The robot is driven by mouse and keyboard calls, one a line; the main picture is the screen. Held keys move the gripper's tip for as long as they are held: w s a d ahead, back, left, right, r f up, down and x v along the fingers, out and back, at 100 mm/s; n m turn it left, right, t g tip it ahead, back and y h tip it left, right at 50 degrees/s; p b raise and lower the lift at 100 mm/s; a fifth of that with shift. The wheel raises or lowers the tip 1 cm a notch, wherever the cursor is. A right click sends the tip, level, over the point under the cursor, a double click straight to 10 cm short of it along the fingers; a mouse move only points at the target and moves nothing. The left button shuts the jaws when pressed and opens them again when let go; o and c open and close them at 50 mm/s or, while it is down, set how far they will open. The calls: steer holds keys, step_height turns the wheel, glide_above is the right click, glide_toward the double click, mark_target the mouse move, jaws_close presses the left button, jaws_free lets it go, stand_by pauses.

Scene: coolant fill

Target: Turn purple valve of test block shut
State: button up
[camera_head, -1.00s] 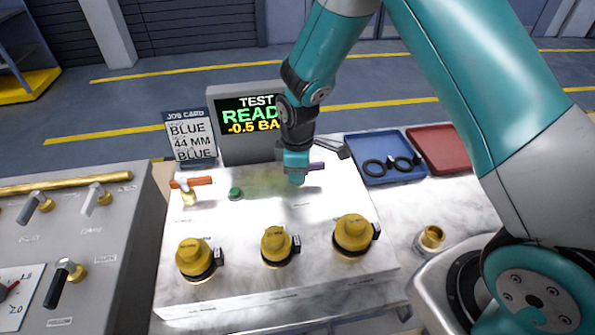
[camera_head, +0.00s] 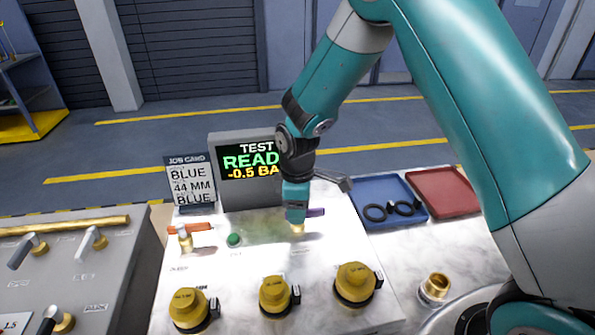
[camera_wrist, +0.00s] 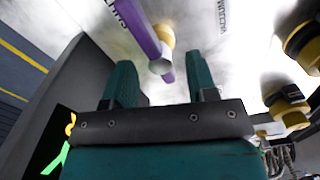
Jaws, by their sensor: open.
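The purple valve has a long purple handle (camera_head: 315,212) on a brass stem (camera_head: 298,229), at the back right of the white test block (camera_head: 215,262). The handle's near end lies in the gap, with space visible to both fingers. I cannot tell the height between fingers and handle.
An orange-handled valve (camera_head: 190,227) and a green button (camera_head: 234,240) are left on the block. Several yellow-capped fittings (camera_head: 275,295) line its front. A screen (camera_head: 243,165) and job card (camera_head: 190,182) stand behind. Blue (camera_head: 365,190) and red (camera_head: 445,190) trays lie right.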

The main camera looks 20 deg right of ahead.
step_height(320, 180, up, 14)
steer(key=b, duration=0.1)
steer(key=shift+f, duration=0.15)
stand_by(0.3)
steer(key=s+a+r+m+y, duration=0.1)
steer(key=s+m, duration=0.1)
steer(key=s, duration=0.6)
steer(key=s+a+r+m+y, duration=0.1)
steer(key=s+a+r+m, duration=0.1)
steer(key=s, duration=0.6)
steer(key=s+a+r+m+y, duration=0.1)
steer(key=s+r+m+y, duration=0.1)
steer(key=s, duration=0.6)
steer(key=shift+s+a+r, duration=0.15)
steer(key=shift+a+r, duration=0.05)
steer(key=shift+a, duration=0.05)
